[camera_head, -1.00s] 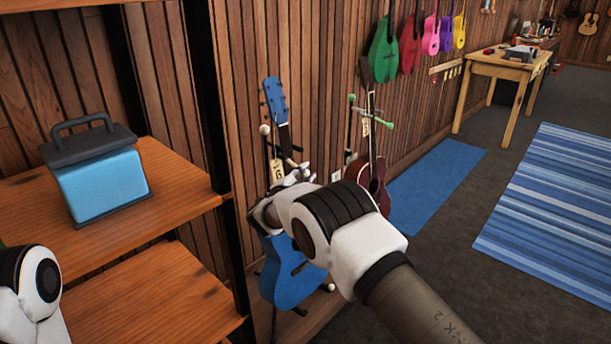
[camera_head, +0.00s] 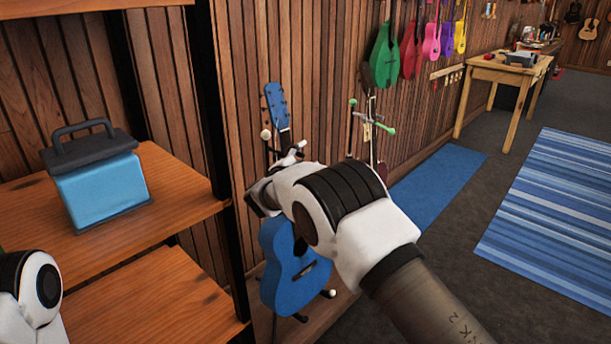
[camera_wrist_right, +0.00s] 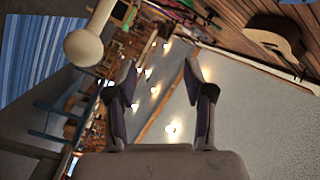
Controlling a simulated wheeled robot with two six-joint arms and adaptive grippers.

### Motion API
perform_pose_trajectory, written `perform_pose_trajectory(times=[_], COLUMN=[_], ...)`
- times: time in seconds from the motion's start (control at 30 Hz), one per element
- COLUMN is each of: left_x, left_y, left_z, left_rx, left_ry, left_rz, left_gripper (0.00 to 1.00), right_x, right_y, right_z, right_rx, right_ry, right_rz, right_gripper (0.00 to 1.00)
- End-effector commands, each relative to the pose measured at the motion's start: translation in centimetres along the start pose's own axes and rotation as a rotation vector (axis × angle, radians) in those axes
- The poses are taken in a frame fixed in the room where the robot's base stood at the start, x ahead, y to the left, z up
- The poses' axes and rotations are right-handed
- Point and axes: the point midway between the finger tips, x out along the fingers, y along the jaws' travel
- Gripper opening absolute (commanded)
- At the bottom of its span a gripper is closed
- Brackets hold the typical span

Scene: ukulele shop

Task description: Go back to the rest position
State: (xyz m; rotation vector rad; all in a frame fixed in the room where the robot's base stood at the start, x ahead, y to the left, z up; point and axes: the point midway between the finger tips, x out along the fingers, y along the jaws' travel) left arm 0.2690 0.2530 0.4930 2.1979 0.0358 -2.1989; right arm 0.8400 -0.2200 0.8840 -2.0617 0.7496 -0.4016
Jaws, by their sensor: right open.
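My right gripper (camera_head: 262,197) is in front of the blue guitar on its stand, with my right arm reaching in from the lower right. In the right wrist view its two fingers (camera_wrist_right: 160,88) stand apart with nothing between them. The blue guitar (camera_head: 290,278) stands upright by the wall, its neck partly hidden behind my gripper. Part of my left arm shows at the lower left edge; the left gripper is out of view.
A wooden shelf (camera_head: 150,298) on the left bears a blue box with a dark handle (camera_head: 100,190). A dark red guitar (camera_head: 382,172) is mostly hidden behind my arm. A pale knob (camera_wrist_right: 83,48) looms close in the wrist view. Floor with a striped rug (camera_head: 565,215) is clear at right.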

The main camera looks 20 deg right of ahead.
Motion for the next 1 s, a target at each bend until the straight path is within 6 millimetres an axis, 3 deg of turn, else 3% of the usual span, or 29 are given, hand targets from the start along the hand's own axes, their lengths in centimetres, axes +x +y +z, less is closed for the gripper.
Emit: perform_pose_trajectory(times=[0.1, 0.27, 0.5, 0.6, 0.67, 0.77, 0.87, 1.0], left_x=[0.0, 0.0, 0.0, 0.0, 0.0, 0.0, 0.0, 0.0], left_y=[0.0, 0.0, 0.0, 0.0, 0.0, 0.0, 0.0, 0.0], left_z=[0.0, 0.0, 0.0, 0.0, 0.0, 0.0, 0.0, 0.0], left_rx=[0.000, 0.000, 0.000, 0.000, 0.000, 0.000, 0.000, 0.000], left_ry=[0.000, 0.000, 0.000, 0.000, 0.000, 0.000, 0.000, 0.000], left_rz=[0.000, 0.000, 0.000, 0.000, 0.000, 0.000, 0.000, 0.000], left_gripper=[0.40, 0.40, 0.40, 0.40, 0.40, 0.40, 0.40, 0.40], right_x=[0.0, 0.0, 0.0, 0.3, 1.2, 1.9, 1.3, -2.1], right_y=[-2.0, -2.9, -2.9, -1.3, 1.1, 8.1, 17.0, 29.0], right_z=[-1.3, -1.9, -1.9, -1.3, -1.1, -0.6, -0.1, 0.3], right_rx=[0.001, -0.001, -0.002, -0.013, -0.026, -0.120, -0.301, -0.576], right_ry=[0.000, -0.002, -0.002, -0.006, -0.006, -0.024, -0.091, -0.268], right_rz=[-0.002, 0.001, 0.002, 0.020, 0.054, 0.137, 0.204, 0.270], right_gripper=[0.52, 0.52, 0.52, 0.52, 0.52, 0.52, 0.52, 0.52])
